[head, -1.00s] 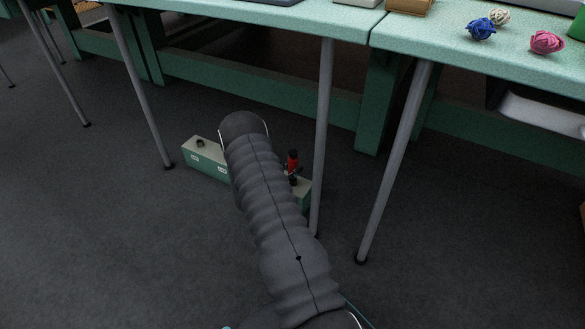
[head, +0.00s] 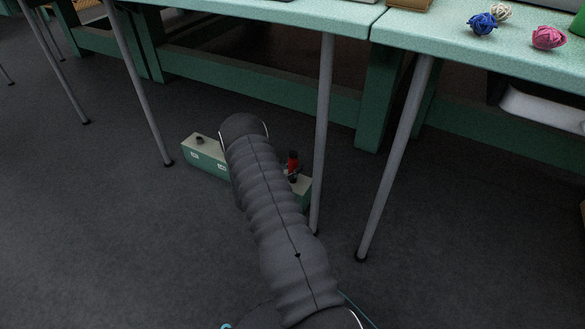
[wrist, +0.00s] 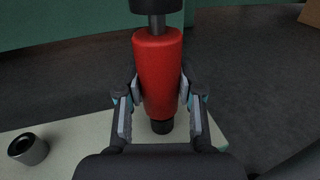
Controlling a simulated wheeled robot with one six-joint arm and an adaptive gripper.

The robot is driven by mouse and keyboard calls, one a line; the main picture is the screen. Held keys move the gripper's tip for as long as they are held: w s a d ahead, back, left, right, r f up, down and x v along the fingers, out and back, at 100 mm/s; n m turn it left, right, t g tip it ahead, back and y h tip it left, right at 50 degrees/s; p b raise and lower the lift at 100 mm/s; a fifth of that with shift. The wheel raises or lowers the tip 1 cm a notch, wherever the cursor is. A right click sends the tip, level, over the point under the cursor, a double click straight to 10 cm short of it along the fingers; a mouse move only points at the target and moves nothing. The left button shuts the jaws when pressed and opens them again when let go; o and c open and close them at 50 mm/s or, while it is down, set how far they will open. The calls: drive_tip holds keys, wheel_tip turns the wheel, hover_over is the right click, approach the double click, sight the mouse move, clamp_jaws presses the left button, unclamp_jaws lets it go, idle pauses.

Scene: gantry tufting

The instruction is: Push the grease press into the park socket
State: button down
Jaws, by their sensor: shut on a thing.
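The grease press (wrist: 158,70) is a red cylinder with a black top and a dark lower tip. It stands roughly upright at the right end of a low green box with a pale top; the press also shows in the head view (head: 292,165). My gripper (wrist: 160,105) is shut on the red body, one finger on each side. A dark round socket (wrist: 28,149) sits open on the box top to the left, and shows in the head view (head: 199,140). I cannot tell whether the tip is seated in a socket or only touches the box.
The green box (head: 205,165) stands on the dark floor. Grey table legs (head: 322,135) rise close to its right, and green benches (head: 480,65) run above. Several yarn balls lie on the right bench. The floor in front is clear.

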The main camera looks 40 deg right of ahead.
drive_tip(key=shift+f, duration=0.4)
drive_tip(key=c, duration=0.7)
unclamp_jaws()
drive_tip(key=shift+o, duration=0.2)
drive_tip(key=shift+a, duration=0.1)
drive_tip(key=s+a, duration=0.1)
drive_tip(key=a, duration=1)
drive_tip(key=shift+s+a, duration=0.3)
drive_tip(key=shift+a, duration=0.05)
